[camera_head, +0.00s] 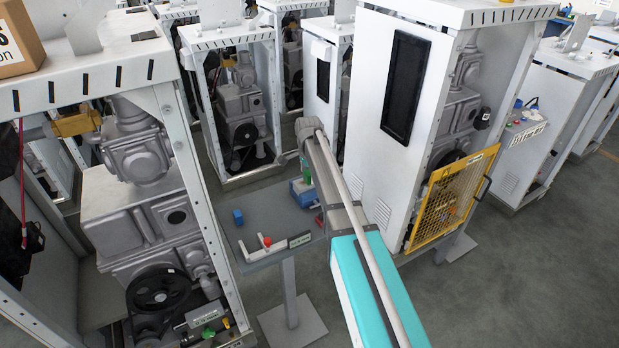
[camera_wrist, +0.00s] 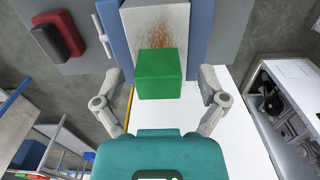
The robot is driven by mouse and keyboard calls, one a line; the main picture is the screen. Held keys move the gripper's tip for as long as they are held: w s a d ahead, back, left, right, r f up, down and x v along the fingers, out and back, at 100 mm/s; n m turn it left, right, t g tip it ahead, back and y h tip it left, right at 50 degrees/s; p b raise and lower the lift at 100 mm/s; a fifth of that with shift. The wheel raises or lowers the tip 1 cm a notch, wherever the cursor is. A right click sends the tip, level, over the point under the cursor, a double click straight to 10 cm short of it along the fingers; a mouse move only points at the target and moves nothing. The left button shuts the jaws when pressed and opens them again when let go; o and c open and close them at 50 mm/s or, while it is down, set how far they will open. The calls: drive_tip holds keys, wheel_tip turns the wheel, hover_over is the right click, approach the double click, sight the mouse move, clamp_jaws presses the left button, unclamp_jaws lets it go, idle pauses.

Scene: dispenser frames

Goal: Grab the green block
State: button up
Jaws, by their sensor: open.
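The green block (camera_wrist: 160,73) is in the middle of the wrist view, against a rust-stained grey surface with blue sides. My gripper (camera_wrist: 161,82) is open, with one finger on each side of the block and a visible gap on both sides. Whether the fingertips are level with the block in depth I cannot tell. In the head view a small green patch (camera_head: 306,172), likely the block, shows under the end of my arm, above a blue fixture (camera_head: 304,194) on the grey table (camera_head: 262,212). My fingers are not clear there.
A blue block (camera_head: 238,217) and a white angled bracket (camera_head: 253,250) with a red piece lie on the table's left. A red and black object (camera_wrist: 60,36) lies beside the fixture. White machine frames (camera_head: 400,100) stand close behind and right of the table, one with a yellow mesh guard (camera_head: 455,197).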

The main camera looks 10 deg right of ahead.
drive_tip(key=c, duration=1.3)
drive_tip(key=shift+o, duration=0.2)
drive_tip(key=shift+r, duration=0.15)
wheel_tip(320, 180, up, 3)
drive_tip(key=p, duration=0.3)
drive_tip(key=s+a+r+p, duration=0.1)
drive_tip(key=s+r+p, duration=0.8)
drive_tip(key=s, duration=0.5)
drive_tip(key=shift+a+r+p, duration=0.15)
drive_tip(key=shift+r+p, duration=0.2)
drive_tip(key=shift+p, duration=0.15)
